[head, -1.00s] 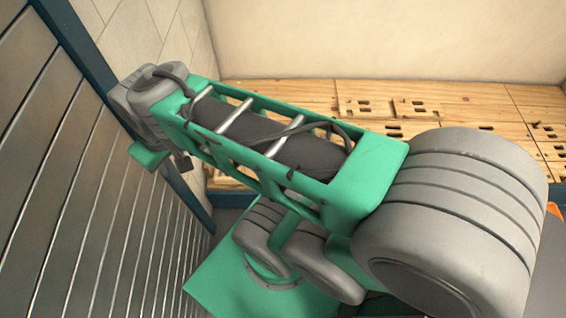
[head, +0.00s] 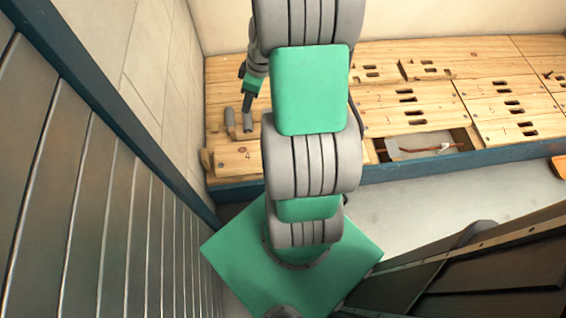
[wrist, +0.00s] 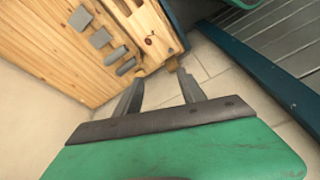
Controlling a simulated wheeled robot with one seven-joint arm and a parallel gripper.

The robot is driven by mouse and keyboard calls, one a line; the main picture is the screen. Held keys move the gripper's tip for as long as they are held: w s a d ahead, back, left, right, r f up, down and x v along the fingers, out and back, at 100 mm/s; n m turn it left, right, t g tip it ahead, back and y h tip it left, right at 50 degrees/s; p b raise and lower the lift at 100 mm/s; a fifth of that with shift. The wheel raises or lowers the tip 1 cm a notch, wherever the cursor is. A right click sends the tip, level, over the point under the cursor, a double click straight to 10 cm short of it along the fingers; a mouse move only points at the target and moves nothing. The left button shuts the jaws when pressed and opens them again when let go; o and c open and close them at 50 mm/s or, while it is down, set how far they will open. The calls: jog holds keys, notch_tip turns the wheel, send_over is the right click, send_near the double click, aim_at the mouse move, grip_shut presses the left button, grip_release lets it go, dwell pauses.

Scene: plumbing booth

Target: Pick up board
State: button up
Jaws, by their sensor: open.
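Several wooden boards with paired dark slots (head: 405,97) make up the raised wooden floor in the head view. One slotted board (head: 425,69) at the back seems to lie slightly askew. A plain board marked 4 (head: 245,158) is at the near left end; a board with a dark knot shows in the wrist view (wrist: 148,38). I cannot tell which board the task means. My gripper (wrist: 160,90) is open and empty, apart from the boards. In the head view my gripper (head: 248,100) is partly hidden by my arm, above the left end of the wood.
Several grey blocks (wrist: 100,38) sit on the wood at the left. An opening (head: 420,147) in the wooden floor shows a pipe inside. A slatted metal wall (head: 90,200) stands close at left, and a dark panel (head: 480,270) at lower right.

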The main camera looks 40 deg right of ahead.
jog(key=s+d+f+n+t+y+b, duration=0.15)
jog(key=d+f+b, duration=0.25)
jog(key=f, duration=0.7)
jog(key=s+d+f+n+b, duration=0.1)
jog(key=s+d+f+b, duration=0.25)
jog(key=f, duration=0.75)
jog(key=s+d+f+n+t+y+b, duration=0.1)
jog(key=s+d+f+b, duration=0.3)
jog(key=f, duration=0.7)
jog(key=shift+n+h, duration=0.25)
jog(key=w+f, duration=0.1)
jog(key=f, duration=0.1)
jog(key=w+f+b, duration=0.1)
jog(key=w+f, duration=0.1)
jog(key=w+f+b, duration=0.1)
jog(key=f, duration=0.2)
jog(key=shift+w+a, duration=0.3)
jog(key=shift+a, duration=0.1)
jog(key=shift+c, duration=0.4)
grip_shut()
